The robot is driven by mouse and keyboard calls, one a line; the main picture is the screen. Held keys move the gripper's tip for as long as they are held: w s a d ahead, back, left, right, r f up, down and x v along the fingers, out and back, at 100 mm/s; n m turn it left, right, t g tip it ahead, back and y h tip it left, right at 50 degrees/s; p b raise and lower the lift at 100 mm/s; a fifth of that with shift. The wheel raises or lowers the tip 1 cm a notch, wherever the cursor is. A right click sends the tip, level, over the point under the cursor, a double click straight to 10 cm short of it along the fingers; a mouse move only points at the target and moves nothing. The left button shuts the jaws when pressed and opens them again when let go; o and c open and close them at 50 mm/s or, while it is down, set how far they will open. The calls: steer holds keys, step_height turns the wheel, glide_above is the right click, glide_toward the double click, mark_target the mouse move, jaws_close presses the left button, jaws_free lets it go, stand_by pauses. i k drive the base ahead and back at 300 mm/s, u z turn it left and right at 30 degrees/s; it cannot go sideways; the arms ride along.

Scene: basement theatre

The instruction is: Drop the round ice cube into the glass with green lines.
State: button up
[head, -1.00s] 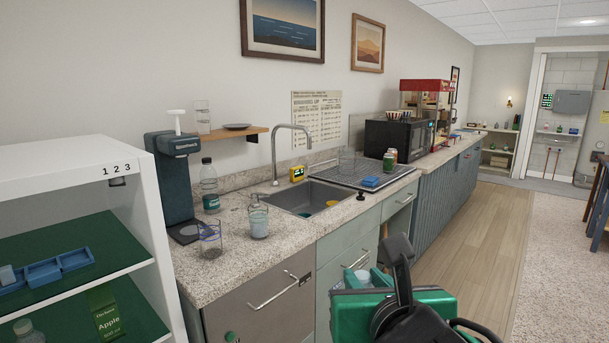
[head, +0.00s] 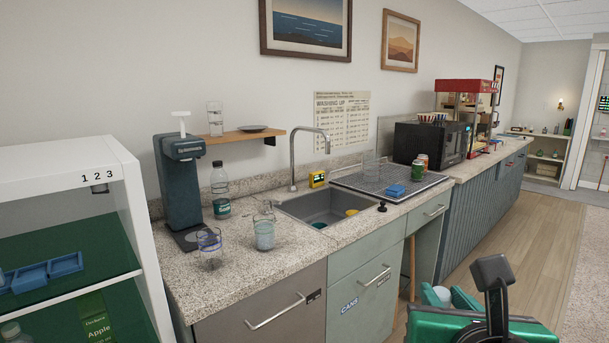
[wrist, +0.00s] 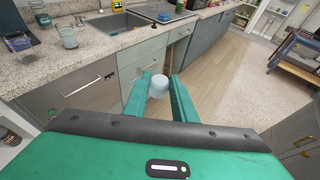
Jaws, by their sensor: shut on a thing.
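My gripper (head: 445,294) is at the lower right of the head view, in front of the counter's cabinets. In the wrist view my gripper (wrist: 159,80) is shut on a pale, rounded ice cube (wrist: 158,88), held in the air between the green fingers. On the counter, left of the sink, stands a glass with blue lines (head: 209,247), which looks empty. Right of it stands a glass with pale blue contents (head: 264,234); its line colour is unclear. I cannot make out green lines on any glass. Both glasses are well away from my gripper.
A bottle (head: 220,190) and a dark dispenser (head: 180,190) stand behind the glasses. The sink (head: 325,206) and drying rack (head: 385,180) are to the right. A white shelf unit (head: 60,180) stands at the left. Wooden floor beyond my gripper is clear.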

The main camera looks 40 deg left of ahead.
mark_target(261, 238)
steer(key=u, duration=0.15)
steer(key=i, duration=2)
steer(key=u, duration=0.95)
steer(key=i, duration=0.7)
steer(key=u, duration=0.9)
steer(key=i, duration=0.45)
steer(key=u, duration=0.25)
